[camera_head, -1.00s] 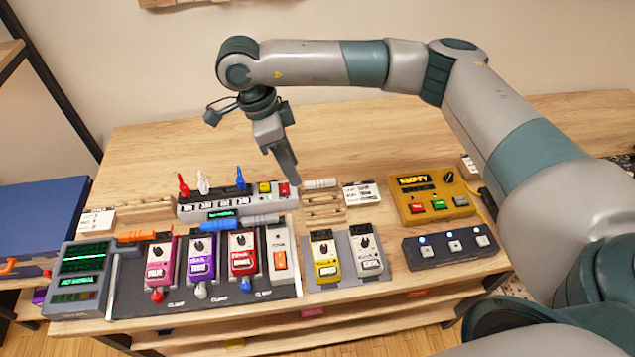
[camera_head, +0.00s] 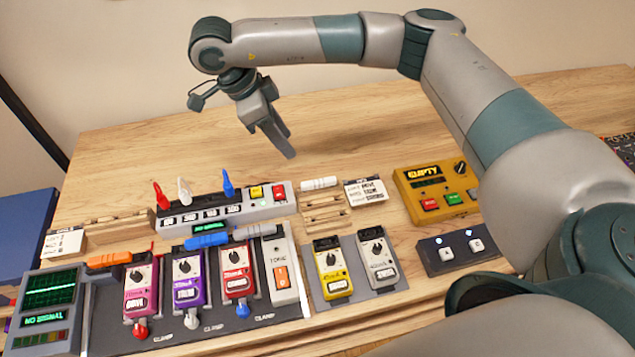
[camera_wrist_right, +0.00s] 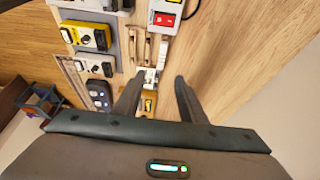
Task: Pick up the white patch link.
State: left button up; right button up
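The white patch link (camera_head: 318,183) lies on the back of a small wooden rack (camera_head: 322,215), right of the grey switcher box. In the right wrist view a white bar (camera_wrist_right: 162,52) beside the rack appears to be this link. My right gripper (camera_head: 288,153) is above and behind the switcher box, a little left of the link and apart from it. In the right wrist view the right gripper (camera_wrist_right: 158,77) has its fingers spread, with nothing held between them. My left gripper is not in view.
Red, white and blue plugs stand on the switcher box (camera_head: 225,208). Orange (camera_head: 109,259), blue (camera_head: 207,239) and greyish (camera_head: 253,232) links sit above the pedals. A card (camera_head: 366,192) and yellow unit (camera_head: 435,190) stand right of the rack. The bench behind is clear.

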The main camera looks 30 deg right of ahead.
jog(key=p, duration=0.3)
send_over(306, 185)
jog(key=f, duration=1)
jog(key=shift+a+f, duration=0.15)
jog(key=shift+a, duration=0.05)
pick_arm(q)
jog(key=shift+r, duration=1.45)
pick_arm(e)
jog(key=shift+d+f, duration=0.25)
jog(key=shift+f, duration=0.3)
